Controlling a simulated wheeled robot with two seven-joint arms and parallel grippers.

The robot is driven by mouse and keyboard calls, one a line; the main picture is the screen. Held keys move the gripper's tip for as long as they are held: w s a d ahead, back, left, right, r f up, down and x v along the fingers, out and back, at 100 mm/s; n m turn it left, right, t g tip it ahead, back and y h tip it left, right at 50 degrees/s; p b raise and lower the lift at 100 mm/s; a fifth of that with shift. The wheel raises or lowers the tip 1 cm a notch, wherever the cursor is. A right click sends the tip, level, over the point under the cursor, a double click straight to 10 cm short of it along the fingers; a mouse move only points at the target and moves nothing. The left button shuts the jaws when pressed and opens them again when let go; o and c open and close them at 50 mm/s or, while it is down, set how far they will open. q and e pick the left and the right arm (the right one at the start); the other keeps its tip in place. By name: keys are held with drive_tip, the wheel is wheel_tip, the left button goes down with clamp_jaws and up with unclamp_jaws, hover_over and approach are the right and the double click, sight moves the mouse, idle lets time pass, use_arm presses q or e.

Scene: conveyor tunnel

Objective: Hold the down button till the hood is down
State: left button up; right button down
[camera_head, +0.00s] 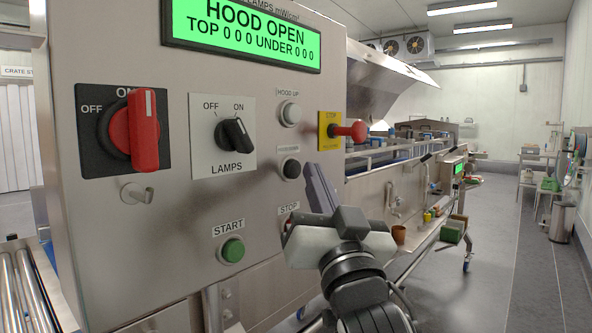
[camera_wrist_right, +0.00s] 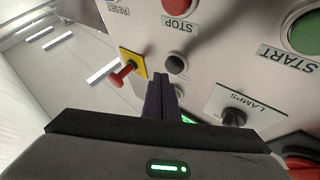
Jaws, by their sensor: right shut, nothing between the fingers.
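The grey control panel (camera_head: 200,40) carries a black button (camera_head: 290,169) below the white HOOD UP button (camera_head: 289,113); the black button's own label is too small to read. It also shows in the right wrist view (camera_wrist_right: 177,62). My right gripper (camera_head: 312,172) is shut and empty, its fingertips just right of the black button. In the right wrist view the fingertips (camera_wrist_right: 162,80) lie just beside it; contact cannot be told. The green display (camera_head: 245,32) reads HOOD OPEN. The metal hood (camera_head: 385,75) stands raised behind the panel. My left gripper is out of view.
A red STOP knob on a yellow plate (camera_head: 328,131) sticks out close to the right of the fingers. The LAMPS knob (camera_head: 234,136), the red ON/OFF switch (camera_head: 143,130) and the green START button (camera_head: 232,249) are on the same panel. The aisle at right is open floor.

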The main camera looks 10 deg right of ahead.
idle(0.7)
drive_tip(key=shift+w+a, duration=0.3)
drive_tip(key=shift+w, duration=0.05)
drive_tip(key=shift+w+a, duration=0.35)
drive_tip(key=shift+w, duration=0.1)
idle(2.8)
drive_tip(key=shift+s+d, duration=0.1)
idle(2.7)
drive_tip(key=shift+s+d+p, duration=0.3)
drive_tip(key=shift+s+d, duration=0.2)
drive_tip(key=shift+s, duration=0.15)
